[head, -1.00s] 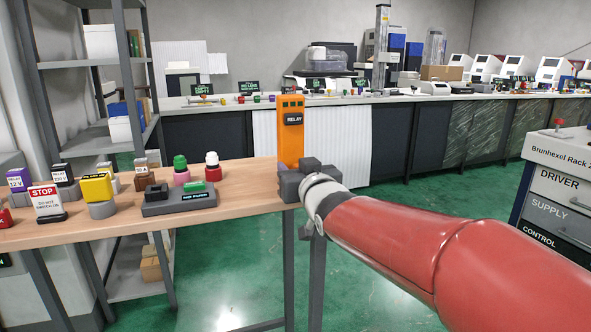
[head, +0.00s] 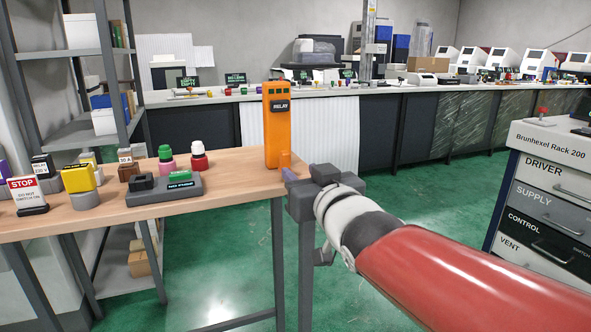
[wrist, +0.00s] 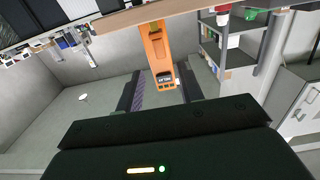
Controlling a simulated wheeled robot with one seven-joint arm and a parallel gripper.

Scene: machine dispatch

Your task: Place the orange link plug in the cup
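A tall orange block labelled RELAY (head: 277,140) stands upright at the right end of the wooden table. A small orange piece (head: 285,159) shows at its lower right side; I cannot tell whether it is a separate link plug. My gripper (head: 288,176) is just right of the block's foot, near table-top height. In the wrist view my gripper (wrist: 159,92) has its two dark fingers apart with nothing held between them. The orange block (wrist: 158,55) appears upside down beyond them, in line with the gap. I cannot make out a cup clearly.
On the wooden table (head: 235,165) a dark grey stand (head: 150,196) bears a green piece. Pink-green and red-white pieces stand behind it. A yellow block (head: 78,178) and a STOP sign (head: 27,190) are at left. A drawer rack (head: 555,190) stands right.

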